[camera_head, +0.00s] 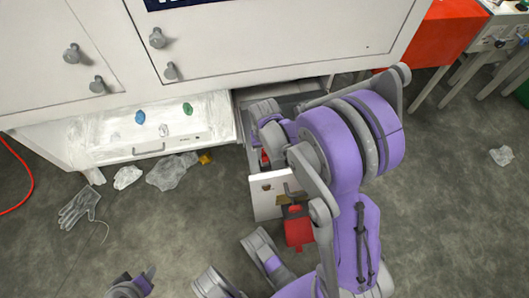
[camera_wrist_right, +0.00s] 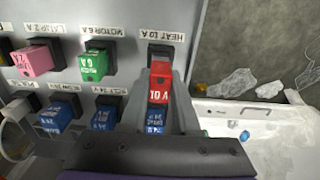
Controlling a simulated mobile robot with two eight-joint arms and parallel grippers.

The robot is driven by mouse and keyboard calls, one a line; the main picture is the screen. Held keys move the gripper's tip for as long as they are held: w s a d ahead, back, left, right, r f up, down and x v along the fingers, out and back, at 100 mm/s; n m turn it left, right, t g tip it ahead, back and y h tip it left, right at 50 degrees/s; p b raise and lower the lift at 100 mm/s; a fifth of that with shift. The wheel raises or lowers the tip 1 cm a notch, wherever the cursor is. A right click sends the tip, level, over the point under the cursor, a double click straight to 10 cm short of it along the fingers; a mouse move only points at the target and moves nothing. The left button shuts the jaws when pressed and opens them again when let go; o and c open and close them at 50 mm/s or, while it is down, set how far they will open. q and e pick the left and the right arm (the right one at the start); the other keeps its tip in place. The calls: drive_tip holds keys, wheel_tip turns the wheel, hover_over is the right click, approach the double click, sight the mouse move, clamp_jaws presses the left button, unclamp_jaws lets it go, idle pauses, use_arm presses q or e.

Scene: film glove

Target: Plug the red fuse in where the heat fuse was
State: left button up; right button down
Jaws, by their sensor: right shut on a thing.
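In the right wrist view the red fuse (camera_wrist_right: 158,88), marked 10 A, sits between the fingers of my right gripper (camera_wrist_right: 161,98), which is shut on it. The fuse is in front of the dark heat socket (camera_wrist_right: 160,50), under the label HEAT 10 A. I cannot tell whether it touches or enters the socket. In the head view my right arm reaches into the machine's opening and its fingertips are hidden. My left gripper (camera_head: 130,286) is low at the bottom left, apart from the machine; its jaw opening is unclear.
A green fuse (camera_wrist_right: 96,66), a pink fuse (camera_wrist_right: 34,61) and several blue fuses sit near the held one on the panel. A white drawer (camera_head: 268,194) stands out below my right arm. A grey glove (camera_head: 80,204) and crumpled film (camera_head: 172,172) lie on the floor.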

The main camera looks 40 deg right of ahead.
sight(264, 158)
use_arm(q)
drive_tip(key=shift+s+b+x, duration=0.15)
drive_tip(key=shift+b+x, duration=0.55)
drive_tip(key=shift+b, duration=0.05)
drive_tip(key=shift+s+b+x, duration=0.15)
drive_tip(key=shift+b+x, duration=0.5)
drive_tip(key=shift+b, duration=0.05)
use_arm(e)
drive_tip(key=shift+f, duration=1.7)
use_arm(q)
drive_tip(key=shift+f, duration=0.1)
use_arm(e)
drive_tip(key=c, duration=0.6)
unclamp_jaws()
drive_tip(key=shift+r, duration=0.1)
use_arm(q)
drive_tip(key=p+v, duration=0.3)
drive_tip(key=p, duration=0.1)
drive_tip(key=shift+w+r, duration=0.25)
drive_tip(key=shift+r, duration=0.25)
use_arm(e)
wheel_tip(264, 158, up, 11)
drive_tip(key=shift+f, duration=0.1)
